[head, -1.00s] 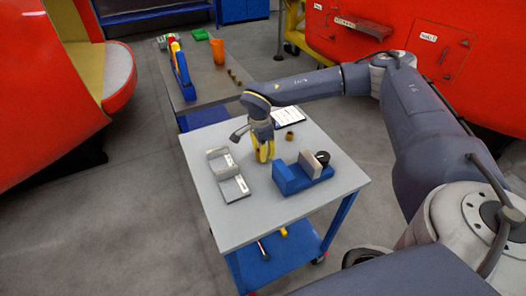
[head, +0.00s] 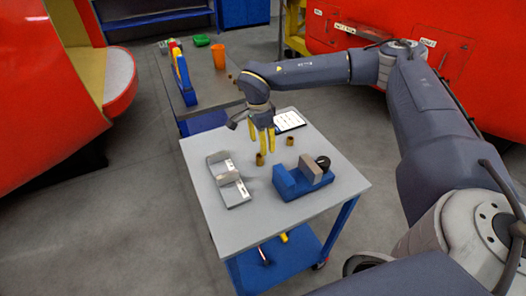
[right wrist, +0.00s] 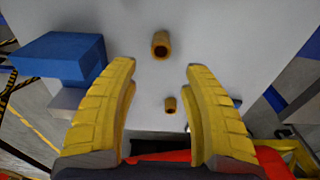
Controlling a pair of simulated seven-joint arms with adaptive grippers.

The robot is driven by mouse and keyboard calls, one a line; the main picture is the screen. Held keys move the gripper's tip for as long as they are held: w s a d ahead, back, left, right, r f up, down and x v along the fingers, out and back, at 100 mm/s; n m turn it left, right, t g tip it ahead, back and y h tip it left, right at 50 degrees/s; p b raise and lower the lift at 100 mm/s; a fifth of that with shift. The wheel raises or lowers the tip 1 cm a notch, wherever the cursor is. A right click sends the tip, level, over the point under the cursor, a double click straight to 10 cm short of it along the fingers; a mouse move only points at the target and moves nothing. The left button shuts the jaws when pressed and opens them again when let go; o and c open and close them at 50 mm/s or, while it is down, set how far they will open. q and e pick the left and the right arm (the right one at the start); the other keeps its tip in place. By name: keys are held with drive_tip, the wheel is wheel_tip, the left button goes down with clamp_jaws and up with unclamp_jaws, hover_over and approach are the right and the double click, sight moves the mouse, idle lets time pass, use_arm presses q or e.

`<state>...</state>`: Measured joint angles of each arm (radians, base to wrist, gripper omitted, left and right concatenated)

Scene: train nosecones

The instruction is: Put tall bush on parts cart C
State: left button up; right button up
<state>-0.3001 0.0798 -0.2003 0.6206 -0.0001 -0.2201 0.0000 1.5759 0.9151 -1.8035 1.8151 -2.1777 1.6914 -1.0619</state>
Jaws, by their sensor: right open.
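Two brass-coloured bushes stand upright on the grey-topped cart (head: 225,228). One bush (head: 260,158) is just below my right gripper's fingertips. The other bush (head: 289,141) is a little behind and to the right. My right gripper (head: 267,148) points down over the cart, open, with nothing between its fingers. In the right wrist view, a larger-looking bush (right wrist: 160,45) lies beyond the open yellow fingers (right wrist: 160,85), and a smaller-looking one (right wrist: 170,104) shows between them. No label shows which cart this is. My left gripper is not in view.
A blue fixture with a grey block (head: 301,179) and a grey bracket (head: 230,182) sit on the cart. A tablet or clipboard (head: 288,120) lies at its back edge. A bench (head: 208,88) behind holds an orange cup (head: 218,56). The cart's front left is clear.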

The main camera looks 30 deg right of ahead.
drive_tip(key=shift+a+r, duration=0.2)
drive_tip(key=shift+r, duration=2.3)
